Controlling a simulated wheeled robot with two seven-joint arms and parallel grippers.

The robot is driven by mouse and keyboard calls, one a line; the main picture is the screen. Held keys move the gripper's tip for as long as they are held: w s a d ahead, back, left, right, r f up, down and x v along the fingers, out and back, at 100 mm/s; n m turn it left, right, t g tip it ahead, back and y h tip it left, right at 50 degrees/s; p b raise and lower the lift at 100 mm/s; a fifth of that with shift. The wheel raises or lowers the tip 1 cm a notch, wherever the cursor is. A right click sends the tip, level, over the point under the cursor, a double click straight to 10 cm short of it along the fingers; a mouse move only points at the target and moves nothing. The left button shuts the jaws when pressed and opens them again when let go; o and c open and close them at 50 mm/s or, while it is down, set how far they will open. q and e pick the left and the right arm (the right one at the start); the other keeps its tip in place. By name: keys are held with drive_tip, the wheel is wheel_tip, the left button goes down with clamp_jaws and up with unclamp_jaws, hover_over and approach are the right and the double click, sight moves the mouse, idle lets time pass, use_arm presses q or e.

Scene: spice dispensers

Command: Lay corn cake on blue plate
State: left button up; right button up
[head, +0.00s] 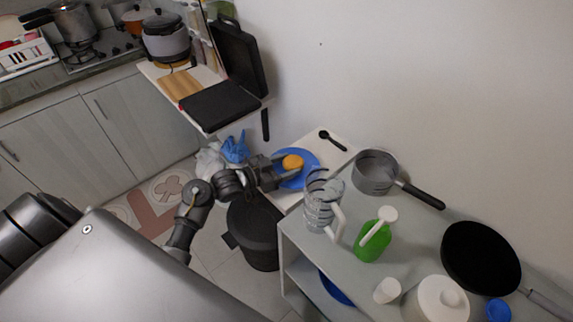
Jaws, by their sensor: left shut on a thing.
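The corn cake (292,162) is a small round orange-yellow piece at the blue plate. The blue plate (309,157) lies on a small white table beyond the grey shelf unit. My left gripper (283,164) reaches in from the left over the plate's left part and is shut on the corn cake. The cake shows against the plate; whether it touches the plate I cannot tell. My right gripper is not in view.
A black spoon (332,141) lies behind the plate. A clear pitcher (318,205), a saucepan (375,172), a green bottle (373,243) and a black frying pan (480,257) stand on the grey shelf unit. A black bin (254,232) stands below my left arm.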

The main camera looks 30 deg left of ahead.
use_arm(q)
drive_tip(key=shift+f, duration=0.2)
drive_tip(key=o, duration=1.1)
drive_tip(key=shift+r, duration=0.2)
drive_tip(key=b+v, duration=0.1)
drive_tip(key=v, duration=1.1)
drive_tip(key=shift+f+b, duration=0.1)
drive_tip(key=shift+b, duration=0.2)
